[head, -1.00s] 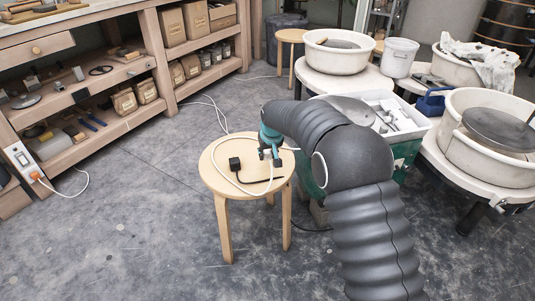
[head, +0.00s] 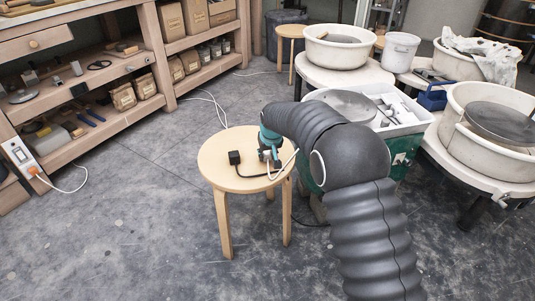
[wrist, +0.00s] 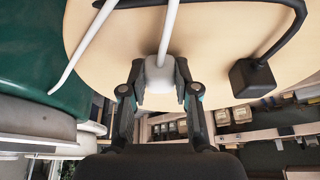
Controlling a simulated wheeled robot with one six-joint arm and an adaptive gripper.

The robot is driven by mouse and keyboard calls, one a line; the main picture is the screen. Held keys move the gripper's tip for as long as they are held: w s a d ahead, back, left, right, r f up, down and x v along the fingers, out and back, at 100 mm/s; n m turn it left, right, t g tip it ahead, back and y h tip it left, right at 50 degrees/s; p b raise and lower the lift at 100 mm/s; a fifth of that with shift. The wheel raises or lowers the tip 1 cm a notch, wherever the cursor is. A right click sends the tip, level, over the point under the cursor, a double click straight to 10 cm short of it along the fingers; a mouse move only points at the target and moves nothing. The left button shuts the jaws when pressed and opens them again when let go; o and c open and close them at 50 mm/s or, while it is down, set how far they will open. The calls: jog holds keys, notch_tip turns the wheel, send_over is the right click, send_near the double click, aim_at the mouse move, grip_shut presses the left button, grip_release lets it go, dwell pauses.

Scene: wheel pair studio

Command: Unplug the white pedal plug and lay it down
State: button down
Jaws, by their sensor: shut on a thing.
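My gripper (wrist: 160,80) is shut on the white plug (wrist: 159,72), one finger on each side, over the round wooden stool top (wrist: 95,35). A white cable (wrist: 171,25) runs from the plug. In the head view my gripper (head: 269,153) is over the right part of the stool top (head: 222,158), and the white cable (head: 284,168) bends beside it. The plug is mostly hidden there. I cannot tell whether the plug touches the stool.
A black plug (head: 235,157) with a black cable lies on the stool; it also shows in the wrist view (wrist: 251,78). A green wheel body (head: 400,160) stands close on the right. Open floor lies in front.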

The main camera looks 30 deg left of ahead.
jog(key=shift+f, duration=0.35)
jog(key=c, duration=0.8)
grip_release()
jog(key=shift+p+v, duration=0.3)
jog(key=shift+v, duration=1.2)
jog(key=v, duration=1.2)
jog(key=shift+d, duration=0.1)
jog(key=shift+f, duration=0.1)
